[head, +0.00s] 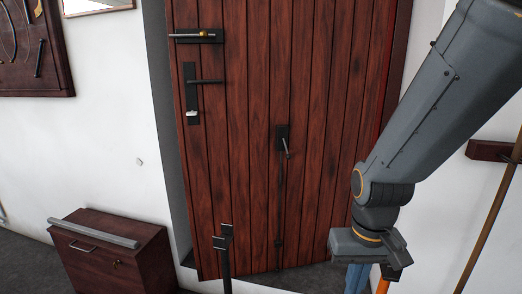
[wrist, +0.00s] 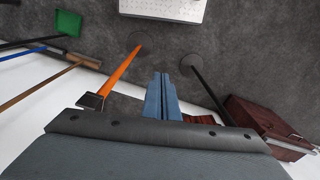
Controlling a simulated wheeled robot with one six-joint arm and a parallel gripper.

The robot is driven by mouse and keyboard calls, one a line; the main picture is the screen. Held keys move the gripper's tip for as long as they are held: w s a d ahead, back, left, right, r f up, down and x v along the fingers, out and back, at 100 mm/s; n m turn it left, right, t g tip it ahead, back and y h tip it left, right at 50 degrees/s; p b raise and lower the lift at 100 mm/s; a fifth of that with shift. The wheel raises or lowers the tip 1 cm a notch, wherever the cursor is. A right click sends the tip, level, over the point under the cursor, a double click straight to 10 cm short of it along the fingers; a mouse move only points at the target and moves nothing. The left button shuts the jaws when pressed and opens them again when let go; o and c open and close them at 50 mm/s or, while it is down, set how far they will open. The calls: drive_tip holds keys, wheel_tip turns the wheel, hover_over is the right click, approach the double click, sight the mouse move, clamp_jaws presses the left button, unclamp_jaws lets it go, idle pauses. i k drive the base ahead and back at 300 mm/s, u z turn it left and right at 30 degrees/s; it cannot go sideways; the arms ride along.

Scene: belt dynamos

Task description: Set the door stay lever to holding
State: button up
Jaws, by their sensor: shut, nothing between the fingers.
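The wooden door (head: 250,190) fills the middle of the head view and seems to stand ajar. A black plate (head: 282,131) on it carries a short lever with a pale grip (head: 287,148), which I take for the door stay lever. A thin dark rod (head: 279,210) runs from it down to the door's foot. The lever's exact setting is hard to tell. My gripper (head: 357,278) is low, below and right of the lever, well apart from it. In the wrist view its blue fingers (wrist: 162,95) are together and empty, pointing over the floor.
A black post (head: 225,260) stands before the door, and an orange post (wrist: 122,68) stands near my gripper. A wooden chest (head: 110,250) is at the left. A bolt (head: 198,35) and a handle (head: 205,81) sit on the door's left. Grey floor (wrist: 175,45) lies between the posts.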

sight(288, 156)
drive_tip(key=u, duration=2)
drive_tip(key=k, duration=0.95)
drive_tip(key=z, duration=1.75)
drive_tip(key=i, duration=1)
